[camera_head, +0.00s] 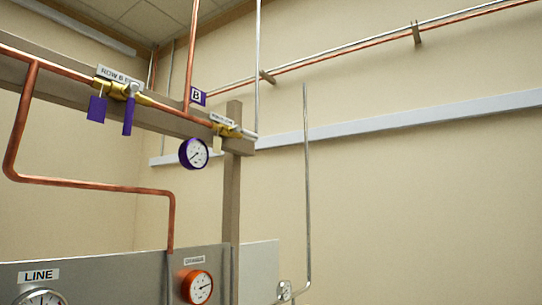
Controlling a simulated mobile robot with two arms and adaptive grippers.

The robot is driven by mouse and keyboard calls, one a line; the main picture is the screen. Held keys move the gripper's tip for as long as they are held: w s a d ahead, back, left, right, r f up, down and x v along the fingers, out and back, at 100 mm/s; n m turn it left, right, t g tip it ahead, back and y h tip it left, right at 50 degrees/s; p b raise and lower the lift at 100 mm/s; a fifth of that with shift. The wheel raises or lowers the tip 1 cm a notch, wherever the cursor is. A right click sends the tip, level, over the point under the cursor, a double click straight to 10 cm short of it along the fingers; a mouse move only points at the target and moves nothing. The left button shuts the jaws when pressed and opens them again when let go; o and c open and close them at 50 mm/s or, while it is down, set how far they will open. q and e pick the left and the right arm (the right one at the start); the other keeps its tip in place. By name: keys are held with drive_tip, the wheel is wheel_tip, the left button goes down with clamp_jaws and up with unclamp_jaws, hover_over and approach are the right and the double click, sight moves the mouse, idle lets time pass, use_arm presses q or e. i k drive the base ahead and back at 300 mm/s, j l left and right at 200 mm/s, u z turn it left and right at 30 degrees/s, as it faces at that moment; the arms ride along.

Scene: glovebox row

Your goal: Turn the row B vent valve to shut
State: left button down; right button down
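A brass valve (131,89) sits on the copper pipe at the upper left. Its purple lever (128,116) hangs down, across the pipe. A white label (118,75) above it starts with "ROW B"; the rest is too small to read. A purple tag (97,108) hangs to its left. A second brass valve (232,130) sits further right at the post, under a label (222,120) I cannot read. Its lever position is unclear. I cannot tell which valve is the vent. Neither of my grippers is in view.
A purple "B" sign (197,97) and purple-rimmed gauge (194,153) are between the valves. A brown post (232,190) stands behind a grey panel (110,275) with an orange gauge (198,287) and a "LINE" label (39,276). A thin grey pipe (307,190) rises at centre-right.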

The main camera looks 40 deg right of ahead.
sight(236, 129)
drive_tip(key=l+z, duration=0.2)
drive_tip(key=z, duration=0.3)
drive_tip(key=l+z, duration=0.2)
drive_tip(key=z, duration=0.25)
drive_tip(key=i, duration=0.05)
